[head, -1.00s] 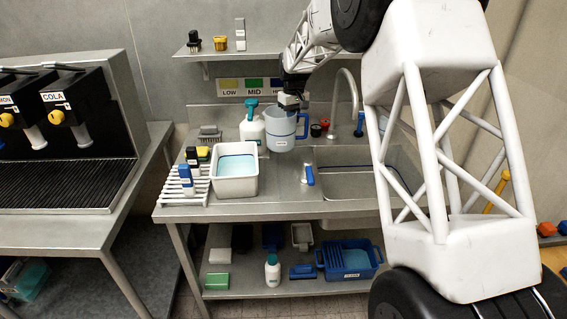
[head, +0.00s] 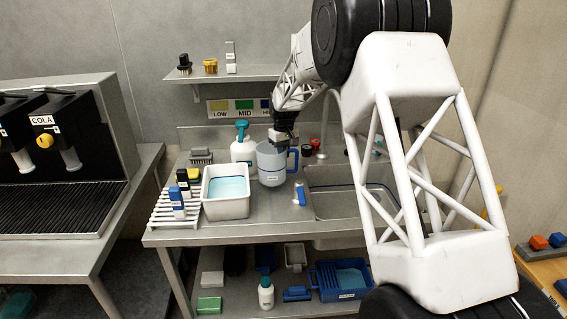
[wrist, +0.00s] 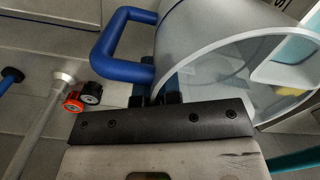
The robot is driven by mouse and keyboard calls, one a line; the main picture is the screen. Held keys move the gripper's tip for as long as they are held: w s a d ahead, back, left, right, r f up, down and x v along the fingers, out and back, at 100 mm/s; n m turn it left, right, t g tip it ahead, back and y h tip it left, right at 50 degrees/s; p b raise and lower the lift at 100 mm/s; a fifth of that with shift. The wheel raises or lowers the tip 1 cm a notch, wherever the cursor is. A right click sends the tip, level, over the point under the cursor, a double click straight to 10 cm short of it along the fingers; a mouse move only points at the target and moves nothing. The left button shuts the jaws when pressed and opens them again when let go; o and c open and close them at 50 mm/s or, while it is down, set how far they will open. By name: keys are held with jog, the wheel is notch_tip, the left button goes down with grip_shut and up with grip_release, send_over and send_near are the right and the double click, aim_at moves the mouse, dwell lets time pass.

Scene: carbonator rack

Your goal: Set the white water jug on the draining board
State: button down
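The white water jug (head: 270,168), pale with a blue band and blue handle (head: 293,160), is upright just right of the white basin in the head view. My gripper (head: 283,138) is at its rim on the handle side. In the wrist view my gripper (wrist: 166,98) meets the jug wall (wrist: 205,45) beside the blue handle (wrist: 122,45); its fingertips are partly hidden. It appears shut on the jug. I cannot tell whether the jug's base touches the counter. The draining board (head: 163,214), a white slatted rack, lies at the counter's left end.
The white basin (head: 226,207) with bluish water lies between board and jug. A teal-topped bottle (head: 243,147) stands behind; the sink (head: 345,205) and tap are right.

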jog(key=shift+f, duration=2)
jog(key=shift+f, duration=0.15)
jog(key=c, duration=1.3)
grip_release()
jog(key=r, duration=1.2)
jog(key=shift+w+r, duration=0.15)
jog(key=shift+w, duration=0.1)
